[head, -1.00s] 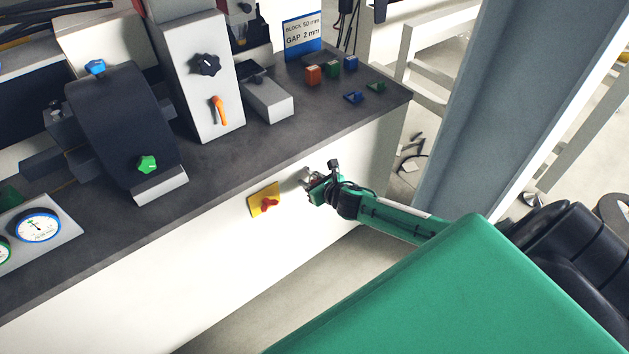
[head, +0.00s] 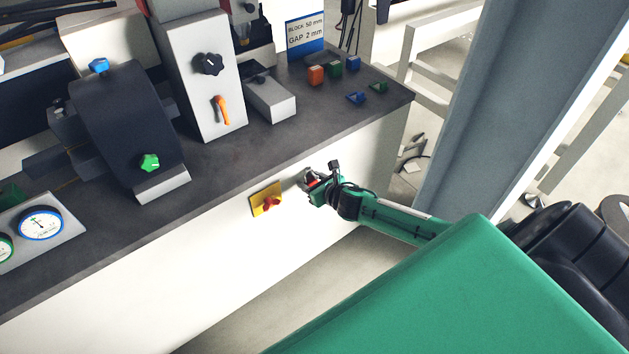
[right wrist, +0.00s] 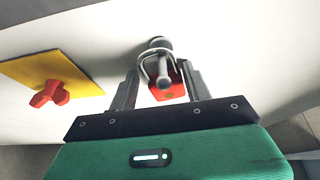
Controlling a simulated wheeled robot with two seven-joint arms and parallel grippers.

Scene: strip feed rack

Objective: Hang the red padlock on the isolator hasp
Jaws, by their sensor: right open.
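The red padlock (right wrist: 168,92) is at a grey metal peg (right wrist: 161,73) that stands out from the white panel. Its silver shackle (right wrist: 145,66) appears to loop around the peg. My right gripper (right wrist: 160,88) is open, with one finger on each side of the padlock. In the head view my right gripper (head: 311,182) is at the panel, right of the isolator. The isolator is a yellow plate (right wrist: 42,72) with a red rotary handle (right wrist: 48,94); its plate also shows in the head view (head: 257,197). I cannot make out a separate hasp. My left gripper is out of view.
The dark bench top (head: 235,160) overhangs above the white front panel (head: 215,250). Machine units with knobs and small coloured blocks (head: 316,75) stand on it. A grey column (head: 490,110) rises right of the bench. The panel left of the isolator is clear.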

